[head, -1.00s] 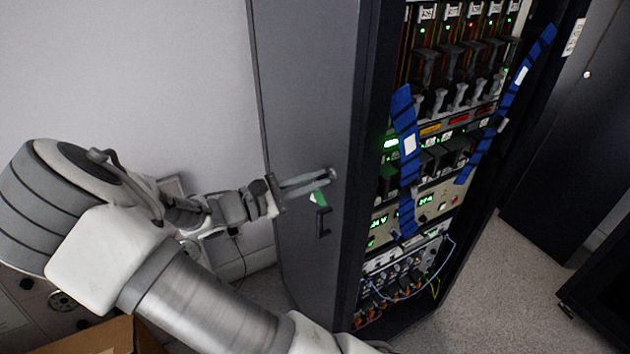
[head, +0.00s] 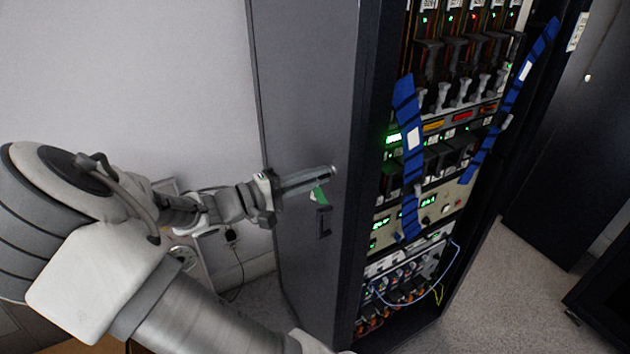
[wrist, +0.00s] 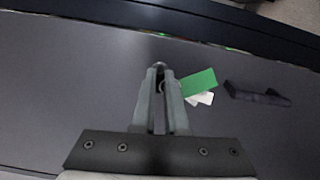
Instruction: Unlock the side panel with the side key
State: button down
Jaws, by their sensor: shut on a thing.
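The side panel (head: 305,90) is the tall grey left face of the rack cabinet; it also fills most of the wrist view (wrist: 60,85). My gripper (head: 331,172) is at the panel, above the black handle (head: 324,222). Its fingers (wrist: 160,70) are shut on the side key, which is mostly hidden between them; a small ring shows at the fingertips. A green tag (head: 319,194) hangs beside the fingers, and in the wrist view the green tag (wrist: 199,82) lies over white tags (wrist: 205,98). I cannot tell whether the key is in the lock or has turned.
The open rack front, with lit modules and blue straps (head: 408,130), is just right of the panel. A wall (head: 150,80) is at the left, with a socket and cable below. Dark cabinets (head: 560,160) stand at the right, with clear floor (head: 490,280) between.

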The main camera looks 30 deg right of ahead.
jog(key=shift+m, duration=0.6)
jog(key=c, duration=0.9)
grip_release()
jog(key=shift+c, duration=0.2)
